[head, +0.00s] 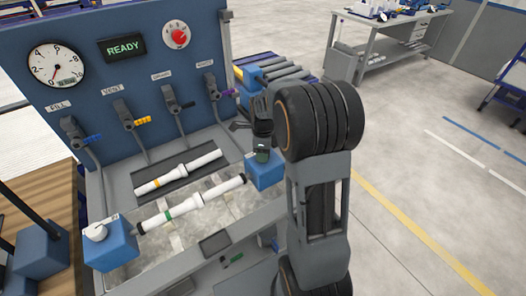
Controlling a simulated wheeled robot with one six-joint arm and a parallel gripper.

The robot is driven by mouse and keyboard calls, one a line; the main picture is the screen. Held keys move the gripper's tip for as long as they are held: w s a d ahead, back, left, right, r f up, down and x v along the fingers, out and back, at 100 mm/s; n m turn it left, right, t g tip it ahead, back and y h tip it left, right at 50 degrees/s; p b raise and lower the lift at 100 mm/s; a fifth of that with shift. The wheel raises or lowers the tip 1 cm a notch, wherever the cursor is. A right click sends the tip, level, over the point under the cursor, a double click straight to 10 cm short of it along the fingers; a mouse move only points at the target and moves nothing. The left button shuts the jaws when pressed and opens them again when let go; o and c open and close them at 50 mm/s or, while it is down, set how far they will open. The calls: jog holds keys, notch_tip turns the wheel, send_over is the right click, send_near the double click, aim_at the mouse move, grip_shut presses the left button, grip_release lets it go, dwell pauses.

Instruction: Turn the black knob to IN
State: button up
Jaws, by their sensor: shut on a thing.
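My gripper (262,154) points down at the top of the right blue block (264,176), beside the right end of the front white pipe. It is shut on the black knob there. The fingers hide most of the knob, so its setting and any IN mark cannot be read. The front white pipe (190,204) has a green band and dark ends, and spans between the right block and the left blue block (112,250). A white knob (96,232) sits on the left block.
A second white pipe (178,172) with an orange band lies on a dark tray behind. A rack of pipes (280,72) stands behind my arm. Open floor lies right.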

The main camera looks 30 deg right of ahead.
jog(key=shift+m, duration=0.7)
jog(key=o, duration=0.9)
jog(key=shift+r, duration=0.1)
notch_tip(320, 180, up, 14)
jog(key=shift+f, duration=0.2)
dwell(0.5)
